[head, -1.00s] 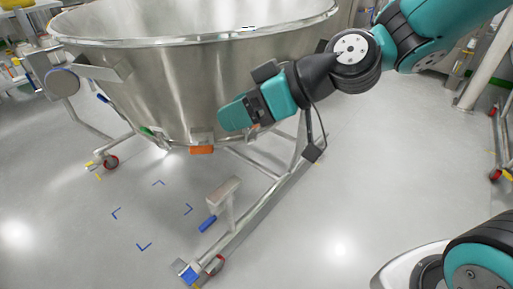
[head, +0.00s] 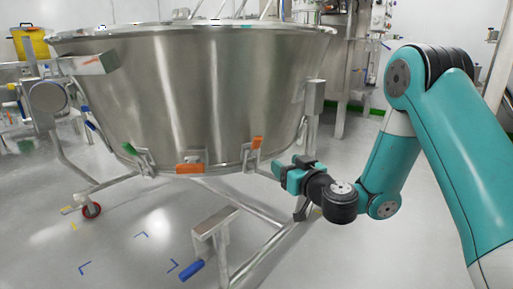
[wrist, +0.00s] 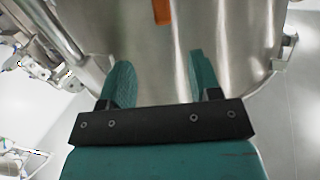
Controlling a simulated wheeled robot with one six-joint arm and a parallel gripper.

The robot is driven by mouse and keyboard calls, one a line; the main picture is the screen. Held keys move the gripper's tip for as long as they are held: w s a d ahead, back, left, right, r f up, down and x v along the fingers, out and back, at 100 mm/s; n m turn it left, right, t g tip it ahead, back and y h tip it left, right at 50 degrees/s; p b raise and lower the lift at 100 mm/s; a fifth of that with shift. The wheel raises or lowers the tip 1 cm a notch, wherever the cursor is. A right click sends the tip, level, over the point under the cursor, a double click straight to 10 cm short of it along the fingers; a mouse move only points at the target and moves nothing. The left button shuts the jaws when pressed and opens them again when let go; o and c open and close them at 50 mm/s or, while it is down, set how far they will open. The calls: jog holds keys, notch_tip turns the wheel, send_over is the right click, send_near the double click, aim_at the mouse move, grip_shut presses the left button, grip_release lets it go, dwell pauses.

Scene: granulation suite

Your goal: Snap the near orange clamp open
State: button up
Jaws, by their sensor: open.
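Two orange clamps sit on the lower rim of the large steel bowl (head: 200,90). One orange clamp (head: 190,169) is at the front middle of the rim, its handle lying level. The other orange clamp (head: 257,143) is farther right, its handle upright against the wall. My gripper (head: 279,170) is at the right of the bowl's lower edge, just right of and below the right-hand clamp. The wrist view shows my open, empty gripper (wrist: 160,75), with an orange handle (wrist: 161,11) ahead between the fingers and apart from them. I cannot tell which clamp that is.
A green clamp (head: 131,149) is on the rim at left. The steel frame (head: 265,258) runs below the bowl, with a blue-ended pedal (head: 192,270) at front. Floor at right is clear.

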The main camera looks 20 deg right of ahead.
jog(key=p, duration=0.9)
send_near(258, 144)
jog(key=d+x, duration=0.1)
jog(key=x, duration=0.1)
jog(key=p+x, duration=0.1)
jog(key=x, duration=0.2)
jog(key=a+p+x, duration=0.1)
jog(key=x, duration=0.3)
jog(key=shift+w+a+p, duration=0.1)
jog(key=shift+w+p, duration=0.05)
jog(key=shift+p, duration=0.15)
jog(key=shift+w+a, duration=0.1)
jog(key=shift+w, duration=0.65)
jog(key=shift+c, duration=0.2)
grip_shut()
